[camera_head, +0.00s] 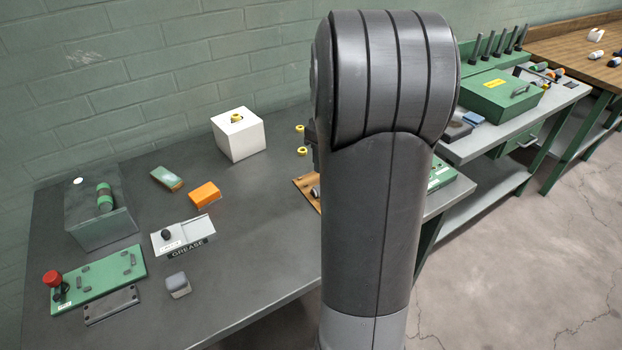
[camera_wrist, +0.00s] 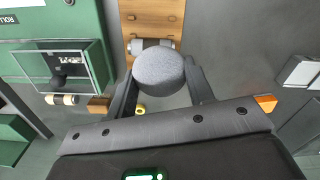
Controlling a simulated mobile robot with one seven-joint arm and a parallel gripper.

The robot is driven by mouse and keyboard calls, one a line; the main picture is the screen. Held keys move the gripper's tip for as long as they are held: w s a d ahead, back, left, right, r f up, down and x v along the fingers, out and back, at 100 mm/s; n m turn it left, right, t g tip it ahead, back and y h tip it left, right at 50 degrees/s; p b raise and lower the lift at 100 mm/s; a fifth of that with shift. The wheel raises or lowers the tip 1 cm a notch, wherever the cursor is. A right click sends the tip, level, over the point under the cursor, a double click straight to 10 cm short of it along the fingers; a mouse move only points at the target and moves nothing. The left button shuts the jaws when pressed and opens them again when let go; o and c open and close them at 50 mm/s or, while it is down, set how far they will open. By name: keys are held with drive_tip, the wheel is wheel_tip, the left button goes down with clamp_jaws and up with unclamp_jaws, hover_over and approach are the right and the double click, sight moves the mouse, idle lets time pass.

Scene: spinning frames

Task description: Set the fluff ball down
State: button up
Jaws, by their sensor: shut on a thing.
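The fluff ball (camera_wrist: 158,72) is a round, grey, fuzzy ball between the fingers of my gripper (camera_wrist: 160,82) in the wrist view. The gripper is shut on it. Beyond the ball in that view is a wooden board (camera_wrist: 150,12) with a grey roller-like piece (camera_wrist: 139,44), partly hidden by the ball. I cannot tell how far the ball is above the board. In the head view my arm hides the ball and most of the gripper; only an edge of the wooden board (camera_head: 305,187) shows beside the arm.
A green unit (camera_wrist: 60,45) with a clear-fronted opening is left of the board in the wrist view. In the head view, a white box (camera_head: 238,138), orange block (camera_head: 204,194), grease tray (camera_head: 185,237) and green panel (camera_head: 100,278) occupy the grey bench (camera_head: 265,245). Bare bench lies right of the tray.

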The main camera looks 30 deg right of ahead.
sight(313, 178)
drive_tip(key=d+n, duration=0.1)
drive_tip(key=d, duration=0.7)
drive_tip(key=shift+s, duration=0.4)
drive_tip(key=w+a+f, duration=0.2)
drive_tip(key=w, duration=0.1)
drive_tip(key=w+a+f, duration=0.2)
drive_tip(key=w, duration=0.1)
drive_tip(key=w+a+f, duration=0.2)
drive_tip(key=w, duration=0.1)
drive_tip(key=shift+w+a+f, duration=0.1)
drive_tip(key=shift+f, duration=0.25)
drive_tip(key=shift+w+f, duration=0.1)
drive_tip(key=shift+f, duration=1.95)
drive_tip(key=shift+f, duration=0.15)
drive_tip(key=o, duration=0.9)
drive_tip(key=shift+o, duration=0.2)
